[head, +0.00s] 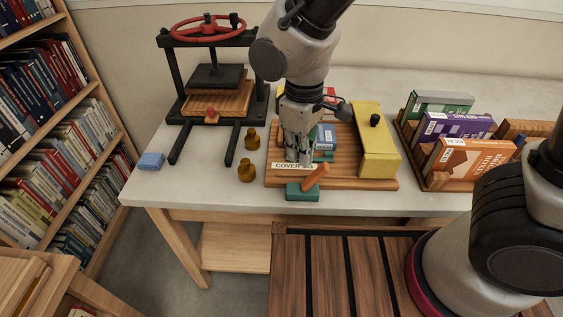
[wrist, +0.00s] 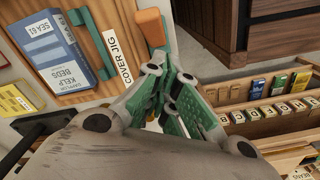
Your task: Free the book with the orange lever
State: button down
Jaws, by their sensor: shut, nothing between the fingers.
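The orange lever (head: 316,176) stands tilted at the front edge of the cover jig (head: 345,181), above a teal block (head: 302,193). It also shows in the wrist view (wrist: 151,27), just beyond my fingertips. My gripper (head: 303,160) is shut and empty, low over the front of the jig and left of the lever. I cannot tell whether it touches the lever. The blue book (wrist: 63,58), labelled KELP BEDS, lies in the jig with a teal bar (wrist: 92,45) along its edge. In the head view my gripper partly hides the book (head: 326,137).
A yellow block (head: 378,150) with a black knob stands on the jig's right side. A press with a red wheel (head: 208,28) stands behind. A rack of books (head: 438,183) is at right.

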aim_at(316, 176)
notch_tip(316, 176, up, 7)
jog(key=shift+f, duration=0.2)
dwell(0.3)
jog(key=s+d+r+m+t, duration=0.1)
jog(key=d+r+m, duration=0.2)
jog(key=d, duration=0.8)
jog(key=s+d+r+m+t, duration=0.1)
jog(key=d+r+m, duration=0.3)
jog(key=d, duration=0.8)
jog(key=s+d+r+m+t, duration=0.1)
jog(key=d+m, duration=0.4)
jog(key=d, duration=0.6)
notch_tip(316, 176, up, 3)
jog(key=shift+d+f+t, duration=0.1)
jog(key=shift+d+t, duration=0.2)
jog(key=shift+t, duration=0.4)
